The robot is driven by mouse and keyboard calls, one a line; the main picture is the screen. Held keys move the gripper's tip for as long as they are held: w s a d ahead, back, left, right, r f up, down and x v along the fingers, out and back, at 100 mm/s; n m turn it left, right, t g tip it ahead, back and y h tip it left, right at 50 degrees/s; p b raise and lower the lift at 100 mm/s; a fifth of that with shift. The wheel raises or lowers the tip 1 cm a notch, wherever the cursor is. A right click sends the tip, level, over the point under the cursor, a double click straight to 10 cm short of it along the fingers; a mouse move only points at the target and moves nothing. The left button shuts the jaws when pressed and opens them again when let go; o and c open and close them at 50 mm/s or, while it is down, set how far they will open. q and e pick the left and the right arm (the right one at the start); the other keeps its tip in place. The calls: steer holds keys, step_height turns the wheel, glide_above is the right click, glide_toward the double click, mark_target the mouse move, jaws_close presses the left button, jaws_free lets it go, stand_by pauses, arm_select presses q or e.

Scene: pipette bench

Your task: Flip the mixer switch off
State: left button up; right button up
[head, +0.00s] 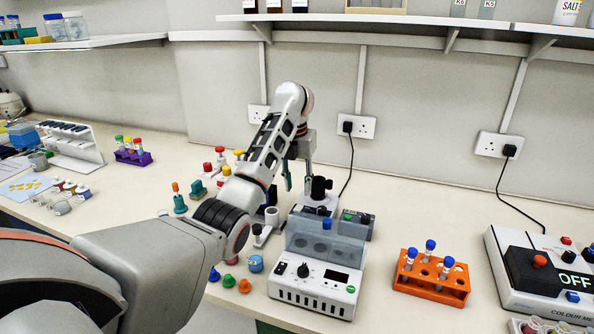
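My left arm reaches in from the left across the bench. Its gripper (298,183) points down at the back of the bench, with its two teal fingertips apart and nothing seen between them. Just right of the fingers is a small device with a black cup-like top (319,187), which looks like the mixer. Its lower part is partly hidden behind a translucent shield, and I cannot make out its switch or the switch's position. My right gripper is not in view.
An orange rack (431,278) holds blue-capped tubes. A colour meter (540,275) at right reads OFF. Small coloured pieces lie left of the box. Bare bench lies behind the rack.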

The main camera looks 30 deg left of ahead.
arm_select(q)
steer(key=shift+s+r, duration=0.2)
steer(key=shift+r, duration=1.25)
steer(key=shift+s+r, duration=0.2)
steer(key=shift+r, duration=1.2)
